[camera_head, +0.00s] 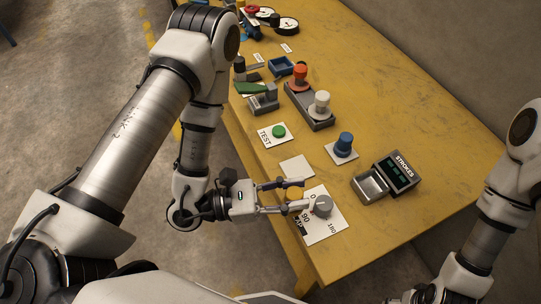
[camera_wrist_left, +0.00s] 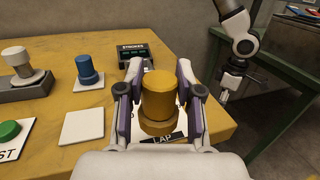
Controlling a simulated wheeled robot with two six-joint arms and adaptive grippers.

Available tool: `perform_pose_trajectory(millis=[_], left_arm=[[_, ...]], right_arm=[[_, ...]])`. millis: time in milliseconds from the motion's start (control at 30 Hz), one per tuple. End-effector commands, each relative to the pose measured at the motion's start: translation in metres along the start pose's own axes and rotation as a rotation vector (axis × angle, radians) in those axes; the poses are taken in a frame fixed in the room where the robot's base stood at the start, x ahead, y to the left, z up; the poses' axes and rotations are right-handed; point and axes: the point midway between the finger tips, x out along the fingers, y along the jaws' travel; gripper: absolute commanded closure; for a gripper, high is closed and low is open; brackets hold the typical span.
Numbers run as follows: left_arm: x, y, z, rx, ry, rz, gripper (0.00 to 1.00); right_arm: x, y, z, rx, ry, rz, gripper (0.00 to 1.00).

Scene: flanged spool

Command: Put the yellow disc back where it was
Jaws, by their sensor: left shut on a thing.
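The yellow disc (camera_wrist_left: 158,98) is a flanged spool, upright between the fingers of my left gripper (camera_wrist_left: 158,95) in the left wrist view. My left gripper (camera_head: 296,197) is shut on it over the table's near edge. In the head view only a little of the yellow disc (camera_head: 294,193) shows between the fingers. Beside it is a white dial card (camera_head: 318,234) with a grey round knob (camera_head: 323,206). In the wrist view the spool hides most of this card. My right gripper (camera_wrist_left: 229,88) hangs beyond the table, its fingers too small to judge.
A blank white card (camera_head: 297,167) lies behind my left gripper. A blue spool (camera_head: 345,144) stands on a white card. Orange (camera_head: 300,75) and white (camera_head: 322,103) spools stand on a grey base (camera_head: 309,109). A green TEST button (camera_head: 279,132) and STROKES display (camera_head: 398,172) are nearby.

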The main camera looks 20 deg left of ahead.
Motion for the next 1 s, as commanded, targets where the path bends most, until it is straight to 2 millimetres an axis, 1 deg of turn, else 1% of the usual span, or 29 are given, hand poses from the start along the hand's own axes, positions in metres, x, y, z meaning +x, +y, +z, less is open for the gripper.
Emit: perform_pose_trajectory(millis=[33, 100, 167, 267, 300, 367, 400, 467, 500, 567, 600, 633, 700, 800, 900, 933, 1000], left_arm=[[-0.002, -0.012, 0.000, -0.006, 0.004, -0.012, 1.00], [-0.005, -0.021, -0.005, -0.001, 0.003, -0.016, 1.00], [-0.006, -0.021, -0.009, 0.006, 0.000, -0.016, 1.00], [-0.004, -0.008, -0.018, 0.017, -0.005, -0.014, 1.00], [-0.002, 0.001, -0.021, 0.019, -0.007, -0.012, 1.00], [0.001, 0.013, -0.026, 0.020, -0.007, -0.013, 1.00], [0.003, 0.021, -0.027, 0.020, -0.007, -0.013, 1.00], [0.006, 0.031, -0.027, 0.019, -0.007, -0.013, 1.00], [0.009, 0.042, -0.023, 0.020, -0.008, -0.013, 1.00], [0.013, 0.058, -0.023, 0.019, -0.007, -0.012, 1.00], [0.016, 0.068, -0.016, 0.016, -0.005, -0.012, 1.00], [0.018, 0.076, -0.016, 0.015, -0.004, -0.012, 1.00], [0.023, 0.095, -0.019, 0.015, -0.003, -0.013, 1.00], [0.029, 0.117, -0.022, 0.012, -0.002, -0.014, 1.00], [0.032, 0.129, -0.025, 0.010, -0.002, -0.014, 1.00], [0.032, 0.131, -0.028, 0.008, -0.001, -0.014, 1.00], [0.032, 0.131, -0.039, 0.005, 0.002, -0.015, 1.00]], right_arm=[[-0.009, 0.000, 0.000, 0.001, -0.001, 0.000, 0.33], [-0.011, 0.000, 0.001, 0.001, -0.001, 0.000, 0.33], [-0.007, 0.000, 0.001, 0.001, -0.001, 0.000, 0.33], [0.013, 0.000, 0.001, 0.001, -0.001, 0.000, 0.33], [0.024, 0.000, 0.001, 0.001, -0.001, 0.000, 0.33], [0.042, 0.001, 0.001, 0.001, -0.002, 0.000, 0.33], [0.053, 0.001, 0.001, 0.001, -0.002, 0.000, 0.33], [0.067, 0.001, 0.001, 0.001, -0.002, 0.000, 0.33], [0.065, 0.001, 0.001, 0.001, -0.002, 0.000, 0.33], [0.071, 0.001, 0.001, 0.001, -0.002, 0.000, 0.33], [0.059, 0.001, 0.001, 0.001, -0.002, 0.000, 0.33], [0.055, 0.001, 0.001, 0.001, -0.002, 0.000, 0.33], [0.051, 0.001, 0.000, 0.001, 0.000, 0.000, 0.33], [0.048, 0.001, 0.000, 0.001, -0.001, 0.000, 0.33], [0.047, 0.001, 0.000, 0.001, -0.001, 0.000, 0.33], [0.047, 0.001, 0.000, 0.001, -0.001, 0.000, 0.33], [0.046, 0.001, 0.001, 0.001, -0.001, 0.000, 0.33]])
